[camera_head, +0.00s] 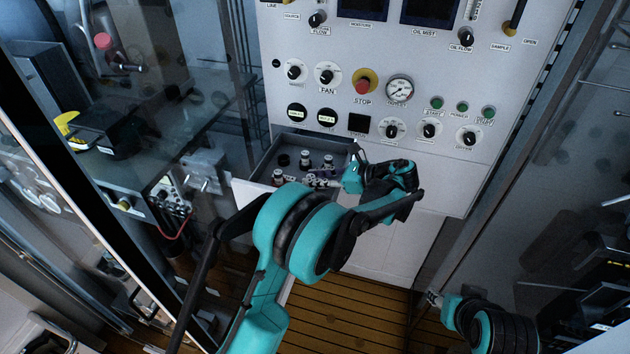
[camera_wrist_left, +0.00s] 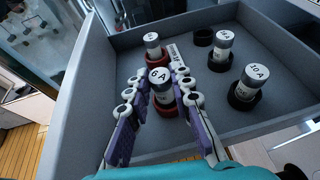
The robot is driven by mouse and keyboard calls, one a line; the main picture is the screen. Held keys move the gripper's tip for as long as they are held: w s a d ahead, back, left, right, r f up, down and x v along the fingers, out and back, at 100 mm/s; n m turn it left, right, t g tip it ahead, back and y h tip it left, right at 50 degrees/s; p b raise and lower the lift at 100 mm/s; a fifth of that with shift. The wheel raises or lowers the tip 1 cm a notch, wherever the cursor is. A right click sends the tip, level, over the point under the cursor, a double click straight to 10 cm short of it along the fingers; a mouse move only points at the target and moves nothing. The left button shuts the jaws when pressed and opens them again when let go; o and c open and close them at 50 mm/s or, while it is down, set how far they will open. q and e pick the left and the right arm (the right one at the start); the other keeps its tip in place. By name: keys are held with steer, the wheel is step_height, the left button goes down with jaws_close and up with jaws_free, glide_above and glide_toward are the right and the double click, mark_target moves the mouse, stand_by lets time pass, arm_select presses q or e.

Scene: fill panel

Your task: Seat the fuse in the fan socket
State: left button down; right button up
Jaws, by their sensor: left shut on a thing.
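My left gripper (camera_head: 322,181) reaches into the open grey drawer (camera_wrist_left: 85,70) below the panel. In the left wrist view its fingers (camera_wrist_left: 160,98) are shut on the fuse marked 6 A (camera_wrist_left: 160,80), one on each side. The fuse is upright, with a red ring-shaped holder (camera_wrist_left: 165,109) around or just under its base. I cannot tell whether it is lifted. On the panel, a knob labelled FAN (camera_head: 326,74) sits above two round black fittings (camera_head: 297,115) with pale labels too small to read; I cannot tell which is the fan socket.
The drawer also holds a fuse marked 10 A (camera_wrist_left: 250,82), other upright fuses (camera_wrist_left: 221,46), and an empty black holder (camera_wrist_left: 203,37). The drawer walls stand close around my fingers. A red STOP button (camera_head: 363,83) and a gauge (camera_head: 399,89) are on the panel. My right arm (camera_head: 480,325) is low right.

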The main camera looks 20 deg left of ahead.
arm_select(q)
steer(key=shift+w+a+f, duration=0.1)
steer(key=shift+f, duration=0.35)
steer(key=shift+f, duration=0.15)
steer(key=c, duration=1.3)
jaws_free()
steer(key=shift+c, duration=0.2)
